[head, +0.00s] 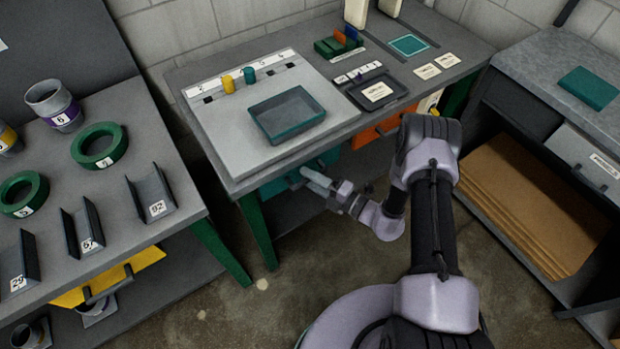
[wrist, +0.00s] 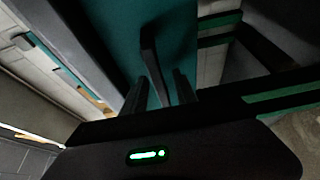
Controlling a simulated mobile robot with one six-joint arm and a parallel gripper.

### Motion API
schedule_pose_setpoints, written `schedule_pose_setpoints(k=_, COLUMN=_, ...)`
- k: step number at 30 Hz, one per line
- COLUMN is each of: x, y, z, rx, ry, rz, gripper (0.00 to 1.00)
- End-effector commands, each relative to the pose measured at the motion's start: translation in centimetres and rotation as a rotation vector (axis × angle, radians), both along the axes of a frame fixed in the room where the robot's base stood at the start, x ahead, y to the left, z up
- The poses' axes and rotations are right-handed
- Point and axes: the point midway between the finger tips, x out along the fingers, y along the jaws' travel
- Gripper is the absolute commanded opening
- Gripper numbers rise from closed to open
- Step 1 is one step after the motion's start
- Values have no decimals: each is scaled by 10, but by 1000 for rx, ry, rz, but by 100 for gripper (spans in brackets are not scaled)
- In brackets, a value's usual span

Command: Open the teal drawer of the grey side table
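The teal drawer (head: 274,187) is under the left part of the grey side table (head: 222,160) with green legs. It looks shut, though my arm partly covers its front. In the wrist view the teal front (wrist: 178,35) fills the upper middle, with a dark bar handle (wrist: 151,62) standing out from it. My gripper (head: 304,176) is at the handle in the head view. In the wrist view my gripper's two dark fingers (wrist: 160,92) stand apart on either side of the handle, with narrow gaps showing. I cannot tell whether either finger touches it.
An orange drawer (head: 372,133) is right of the teal one, partly behind my arm. A bench (head: 150,110) with rings and channels stands left, another bench (head: 560,80) right. Floor in front is clear.

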Motion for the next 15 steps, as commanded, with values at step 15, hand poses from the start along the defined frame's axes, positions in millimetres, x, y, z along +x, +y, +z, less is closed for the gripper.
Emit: schedule_pose_setpoints(k=15, x=0, y=0, z=0, rx=0, ry=0, rz=0, gripper=0)
